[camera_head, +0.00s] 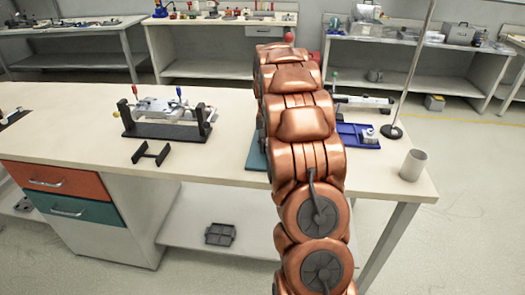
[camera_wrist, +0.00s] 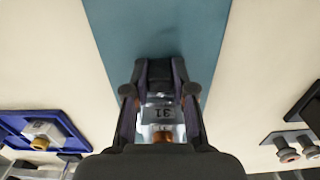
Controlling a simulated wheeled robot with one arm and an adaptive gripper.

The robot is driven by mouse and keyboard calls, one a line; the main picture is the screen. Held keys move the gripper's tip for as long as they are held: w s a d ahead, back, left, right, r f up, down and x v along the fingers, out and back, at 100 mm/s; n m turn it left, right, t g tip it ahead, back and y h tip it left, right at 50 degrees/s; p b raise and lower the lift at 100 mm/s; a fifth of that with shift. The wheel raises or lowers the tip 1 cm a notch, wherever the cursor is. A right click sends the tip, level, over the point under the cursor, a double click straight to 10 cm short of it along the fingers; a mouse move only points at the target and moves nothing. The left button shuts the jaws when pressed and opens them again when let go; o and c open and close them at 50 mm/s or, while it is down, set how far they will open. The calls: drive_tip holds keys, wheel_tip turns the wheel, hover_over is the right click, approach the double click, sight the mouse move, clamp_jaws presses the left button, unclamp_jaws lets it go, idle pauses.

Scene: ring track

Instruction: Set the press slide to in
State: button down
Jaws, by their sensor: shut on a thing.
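My gripper (camera_wrist: 160,75) shows in the wrist view, its fingers closed around a small metallic block (camera_wrist: 160,113) with a dark label and an orange-brown round end. The held block is over the teal mat (camera_wrist: 150,30); I cannot tell whether it touches it. In the head view my copper arm hides the gripper and the block. A pale rail-like device (camera_head: 362,101), possibly the press slide, stands partly hidden behind my arm on the bench. I cannot tell its setting. A black fixture (camera_head: 167,130) with a metal top and red and blue knobs stands left on the bench.
A blue tray (camera_head: 357,141) holding a metal block lies right of my arm; it shows at left in the wrist view (camera_wrist: 25,135). A grey cup (camera_head: 413,165) and a pole stand (camera_head: 391,131) are near the right edge. A black bracket (camera_head: 151,153) lies left. Bare benchtop lies between.

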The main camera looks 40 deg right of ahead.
drive_tip(key=shift+w+d+r, duration=0.15)
drive_tip(key=shift+w+d, duration=0.05)
drive_tip(key=shift+d, duration=0.05)
drive_tip(key=c, duration=1)
unclamp_jaws()
drive_tip(key=shift+a, duration=0.1)
drive_tip(key=shift+o, duration=0.2)
drive_tip(key=shift+s, duration=0.1)
